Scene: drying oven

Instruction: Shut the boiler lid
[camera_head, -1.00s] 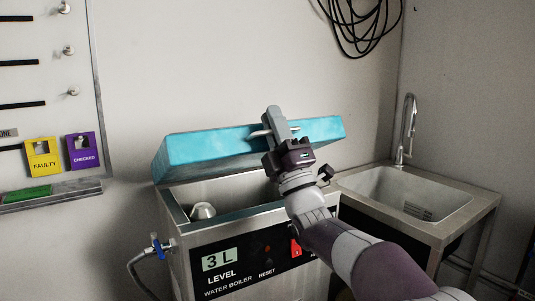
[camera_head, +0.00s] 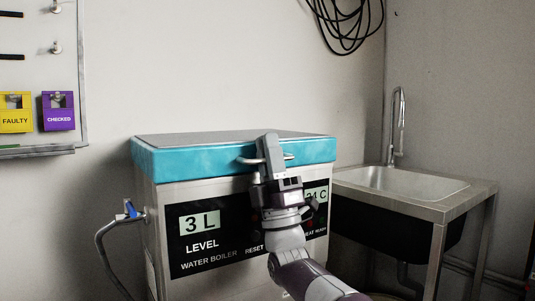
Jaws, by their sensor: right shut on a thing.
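The water boiler (camera_head: 160,225) stands in the middle of the view, with a black front panel reading 3 L. Its blue-edged lid (camera_head: 190,161) lies level on top of the boiler body, and no gap shows along the front edge. My right gripper (camera_head: 268,152) is at the front of the lid, shut on the lid's metal handle (camera_head: 247,160). The arm hides part of the front panel. My left gripper is not in view.
A steel sink (camera_head: 440,206) with a tall tap stands to the right. A hose with a blue valve (camera_head: 130,209) is on the boiler's left side. A board with yellow and purple tags (camera_head: 58,111) hangs on the left wall.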

